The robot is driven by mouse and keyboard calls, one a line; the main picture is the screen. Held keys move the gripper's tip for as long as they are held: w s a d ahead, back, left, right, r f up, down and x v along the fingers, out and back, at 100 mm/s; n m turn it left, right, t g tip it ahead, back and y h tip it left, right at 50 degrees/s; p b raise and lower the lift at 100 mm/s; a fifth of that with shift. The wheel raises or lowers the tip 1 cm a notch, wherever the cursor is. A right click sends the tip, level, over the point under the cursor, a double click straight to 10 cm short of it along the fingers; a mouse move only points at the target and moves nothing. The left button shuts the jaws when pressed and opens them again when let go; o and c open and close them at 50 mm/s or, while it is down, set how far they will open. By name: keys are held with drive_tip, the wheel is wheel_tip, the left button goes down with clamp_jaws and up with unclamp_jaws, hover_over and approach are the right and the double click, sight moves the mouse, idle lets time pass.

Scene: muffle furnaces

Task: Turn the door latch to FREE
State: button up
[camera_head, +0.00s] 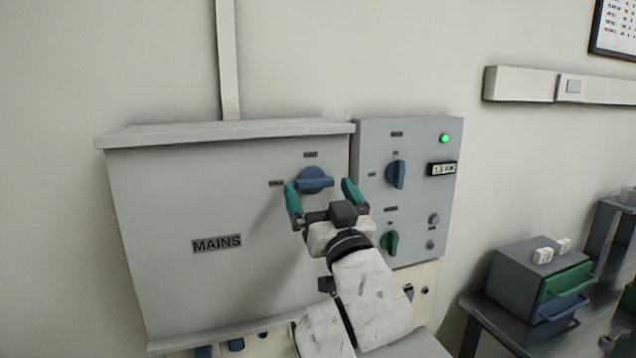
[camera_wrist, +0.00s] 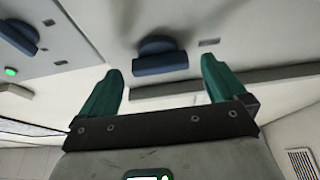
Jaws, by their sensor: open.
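The door latch is a blue rotary knob (camera_head: 314,180) on the upper right of the grey MAINS cabinet door (camera_head: 180,215). Its grip bar lies roughly horizontal. Small labels sit above it and to its left, too small to read. My gripper (camera_head: 322,190) is open and empty, its green fingertips on the left and right of the knob in the head view. In the wrist view the knob (camera_wrist: 160,62) shows beyond and between the fingertips (camera_wrist: 160,70), with no finger seen touching it.
A control panel (camera_head: 410,235) stands close on the right, with another blue knob (camera_head: 396,174), a green knob (camera_head: 390,242), a lit green lamp (camera_head: 445,139) and a display (camera_head: 441,169). A small drawer box (camera_head: 520,275) sits on a dark table at lower right.

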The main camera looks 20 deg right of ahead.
drive_tip(key=shift+x, duration=0.9)
drive_tip(key=c, duration=1.1)
